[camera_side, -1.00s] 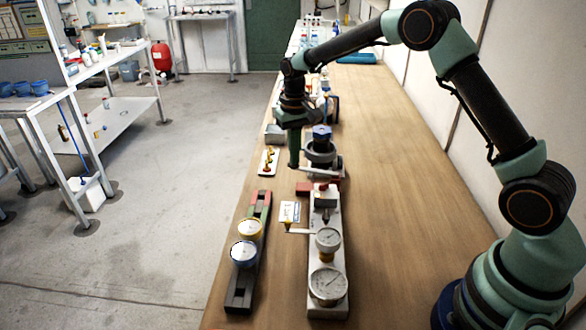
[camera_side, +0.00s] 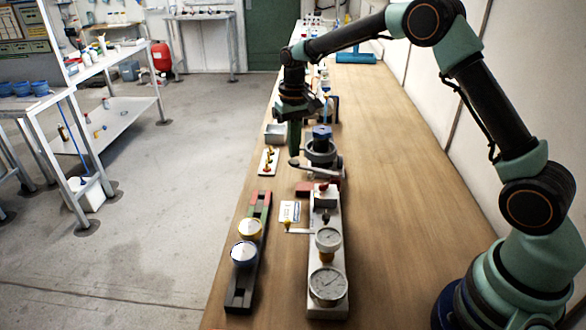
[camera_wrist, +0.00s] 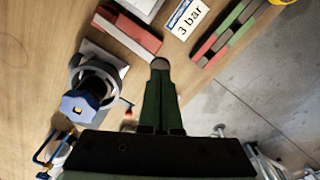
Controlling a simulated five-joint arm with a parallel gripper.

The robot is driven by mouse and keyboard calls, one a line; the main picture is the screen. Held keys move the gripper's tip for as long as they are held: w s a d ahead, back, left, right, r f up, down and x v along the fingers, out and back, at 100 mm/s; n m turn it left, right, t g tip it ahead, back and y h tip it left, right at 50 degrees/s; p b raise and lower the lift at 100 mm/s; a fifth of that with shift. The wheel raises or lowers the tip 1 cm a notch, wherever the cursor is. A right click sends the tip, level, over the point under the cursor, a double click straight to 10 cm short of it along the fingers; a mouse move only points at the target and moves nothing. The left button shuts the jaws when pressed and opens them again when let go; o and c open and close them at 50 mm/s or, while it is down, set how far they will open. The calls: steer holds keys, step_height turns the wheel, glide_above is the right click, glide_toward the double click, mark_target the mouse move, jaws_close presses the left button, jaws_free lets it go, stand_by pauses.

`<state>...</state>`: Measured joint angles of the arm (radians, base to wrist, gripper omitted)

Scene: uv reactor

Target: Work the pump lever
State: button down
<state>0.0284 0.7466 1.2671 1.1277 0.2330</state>
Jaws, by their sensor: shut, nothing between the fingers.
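The pump body (camera_side: 321,153) is a round grey vessel with a blue cap, right of my gripper in the side view. It also shows at the left of the wrist view (camera_wrist: 88,92). A grey lever (camera_side: 308,167) sticks out from it to the left, its rounded end below my fingertips. My gripper (camera_side: 293,152) points down, shut and empty, beside the pump. In the wrist view my gripper (camera_wrist: 160,72) has a brownish round shape at its tip; I cannot tell whether they touch. The grey gauge block (camera_side: 328,255) carries two dials; their readings are too small to tell.
A card reading "3 bar" (camera_wrist: 190,18) lies beside a dark bar (camera_side: 245,280) with red and green stretches and two dials. A red block (camera_wrist: 130,32) lies near the pump. A small panel with knobs (camera_side: 268,162) lies left. The table's right side is clear.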

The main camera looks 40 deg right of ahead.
mark_target(295, 161)
steer(key=shift+f, duration=0.15)
steer(key=shift+s+f, duration=0.1)
steer(key=shift+f, duration=2.2)
steer(key=shift+r, duration=2.45)
steer(key=shift+f, duration=0.1)
steer(key=shift+f, duration=1.95)
steer(key=shift+r, duration=2.05)
